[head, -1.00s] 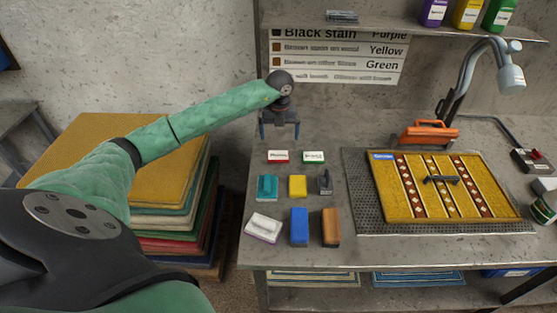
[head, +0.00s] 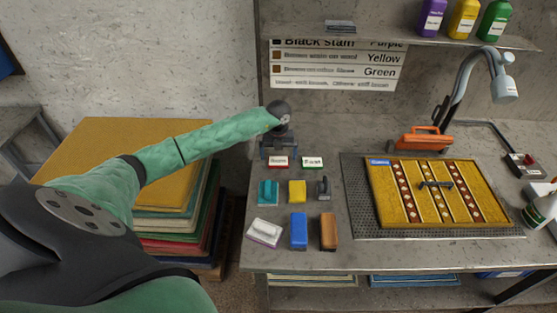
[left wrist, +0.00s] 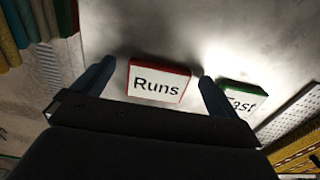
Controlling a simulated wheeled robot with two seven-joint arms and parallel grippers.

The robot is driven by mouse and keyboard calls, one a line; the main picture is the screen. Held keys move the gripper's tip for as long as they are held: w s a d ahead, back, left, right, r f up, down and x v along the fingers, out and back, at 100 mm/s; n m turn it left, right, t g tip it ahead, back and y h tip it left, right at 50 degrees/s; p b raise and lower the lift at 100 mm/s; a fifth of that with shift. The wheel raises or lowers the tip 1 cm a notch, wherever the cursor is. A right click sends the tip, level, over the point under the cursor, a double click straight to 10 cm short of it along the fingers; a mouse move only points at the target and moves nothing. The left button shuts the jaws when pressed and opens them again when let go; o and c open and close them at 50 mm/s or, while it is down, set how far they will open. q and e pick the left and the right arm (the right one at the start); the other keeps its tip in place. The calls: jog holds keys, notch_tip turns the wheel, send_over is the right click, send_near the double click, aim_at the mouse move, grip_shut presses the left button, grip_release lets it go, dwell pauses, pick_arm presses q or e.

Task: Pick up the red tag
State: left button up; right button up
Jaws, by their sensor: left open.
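The red tag (head: 278,162) is a small white card with a red edge lying on the grey bench. In the left wrist view the red tag (left wrist: 159,82) reads "Runs" and lies ahead of and between my two blue fingertips. My left gripper (head: 278,153) is open and low over the bench at the tag's far side; I cannot tell whether it touches the tag. It also shows in the left wrist view (left wrist: 154,84). A green-edged tag (head: 312,162) lies just right of the red one, and it shows near the right finger in the left wrist view (left wrist: 241,96). My right gripper is not in view.
Sponges and brushes, including a teal one (head: 268,192), a yellow one (head: 297,191) and a blue one (head: 299,232), lie in front of the tags. A yellow patterned rug (head: 400,200) lies on a perforated tray (head: 360,222) to the right. An orange-handled tool (head: 424,138) stands behind it.

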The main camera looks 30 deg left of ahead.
pick_arm(q)
jog(key=shift+f, duration=0.2)
jog(key=c, duration=1.1)
jog(key=shift+o, duration=0.2)
jog(key=shift+r, duration=0.2)
